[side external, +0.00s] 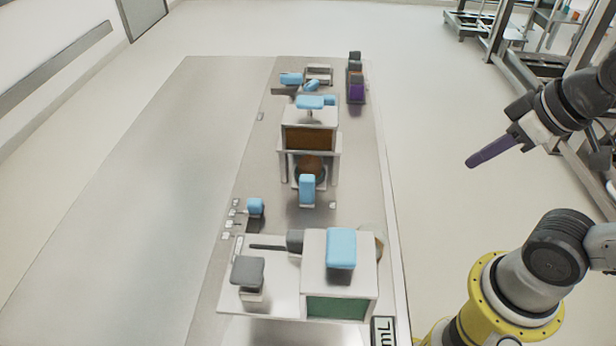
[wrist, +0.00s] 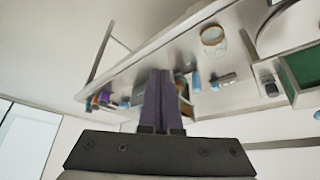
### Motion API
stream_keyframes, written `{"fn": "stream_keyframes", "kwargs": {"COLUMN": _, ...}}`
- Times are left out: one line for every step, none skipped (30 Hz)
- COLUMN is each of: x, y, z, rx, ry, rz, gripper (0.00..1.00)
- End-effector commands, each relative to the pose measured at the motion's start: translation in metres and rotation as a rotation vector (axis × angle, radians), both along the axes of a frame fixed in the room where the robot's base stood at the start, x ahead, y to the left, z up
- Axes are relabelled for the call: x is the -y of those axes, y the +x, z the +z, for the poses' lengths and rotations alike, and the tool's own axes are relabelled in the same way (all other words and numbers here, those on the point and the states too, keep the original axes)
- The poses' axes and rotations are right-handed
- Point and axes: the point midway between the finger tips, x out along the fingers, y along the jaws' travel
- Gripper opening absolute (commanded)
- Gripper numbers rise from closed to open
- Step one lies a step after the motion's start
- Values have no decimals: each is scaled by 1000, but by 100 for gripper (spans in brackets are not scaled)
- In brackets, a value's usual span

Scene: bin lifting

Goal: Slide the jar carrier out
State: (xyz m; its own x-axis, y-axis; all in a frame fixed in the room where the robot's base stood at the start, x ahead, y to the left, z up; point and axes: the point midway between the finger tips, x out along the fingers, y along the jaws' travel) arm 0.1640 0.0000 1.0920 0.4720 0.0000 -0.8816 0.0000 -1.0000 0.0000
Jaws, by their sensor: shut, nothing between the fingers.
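What looks like the jar carrier (side external: 307,190) is a light tray with an upright blue handle and a round amber-brown jar (side external: 311,166) on it. It sits mostly inside a white housing (side external: 310,112) with a brown front panel; its inner part is hidden. My gripper (side external: 472,162) has long purple fingers, closed together and empty. It hangs in the air right of the bench, well apart from the carrier. The closed fingers (wrist: 160,74) also show in the wrist view, where I cannot clearly pick out the carrier.
A white box with a blue top block (side external: 341,248) and green front panel stands at the near end. A round glass vessel (wrist: 213,36) is partly hidden behind it in the side view. Small blue and grey parts stand along the bench (side external: 350,205). The bench's left side is bare.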

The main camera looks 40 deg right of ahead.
Motion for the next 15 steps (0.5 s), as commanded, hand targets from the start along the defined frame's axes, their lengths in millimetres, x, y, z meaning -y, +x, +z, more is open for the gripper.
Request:
{"fn": "stream_keyframes", "kwargs": {"x": 0, "y": 0, "z": 0, "rx": 0, "ry": 0, "rz": 0, "gripper": 0}}
{"fn": "stream_keyframes", "kwargs": {"x": 0, "y": 0, "z": 0, "rx": 0, "ry": 0, "rz": 0, "gripper": 0}}
{"fn": "stream_keyframes", "kwargs": {"x": 0, "y": 0, "z": 0, "rx": 0, "ry": 0, "rz": 0, "gripper": 0}}
{"fn": "stream_keyframes", "kwargs": {"x": 0, "y": 0, "z": 0, "rx": 0, "ry": 0, "rz": 0, "gripper": 0}}
{"fn": "stream_keyframes", "kwargs": {"x": 0, "y": 0, "z": 0, "rx": 0, "ry": 0, "rz": 0, "gripper": 0}}
{"fn": "stream_keyframes", "kwargs": {"x": 0, "y": 0, "z": 0, "rx": 0, "ry": 0, "rz": 0, "gripper": 0}}
{"fn": "stream_keyframes", "kwargs": {"x": 0, "y": 0, "z": 0, "rx": 0, "ry": 0, "rz": 0, "gripper": 0}}
{"fn": "stream_keyframes", "kwargs": {"x": 0, "y": 0, "z": 0, "rx": 0, "ry": 0, "rz": 0, "gripper": 0}}
{"fn": "stream_keyframes", "kwargs": {"x": 0, "y": 0, "z": 0, "rx": 0, "ry": 0, "rz": 0, "gripper": 0}}
{"fn": "stream_keyframes", "kwargs": {"x": 0, "y": 0, "z": 0, "rx": 0, "ry": 0, "rz": 0, "gripper": 0}}
{"fn": "stream_keyframes", "kwargs": {"x": 0, "y": 0, "z": 0, "rx": 0, "ry": 0, "rz": 0, "gripper": 0}}
{"fn": "stream_keyframes", "kwargs": {"x": 0, "y": 0, "z": 0, "rx": 0, "ry": 0, "rz": 0, "gripper": 4}}
{"fn": "stream_keyframes", "kwargs": {"x": 0, "y": 0, "z": 0, "rx": 0, "ry": 0, "rz": 0, "gripper": 9}}
{"fn": "stream_keyframes", "kwargs": {"x": 0, "y": 0, "z": 1, "rx": 1, "ry": 0, "rz": 0, "gripper": 14}}
{"fn": "stream_keyframes", "kwargs": {"x": 0, "y": 1, "z": 4, "rx": 2, "ry": 0, "rz": 0, "gripper": 22}}
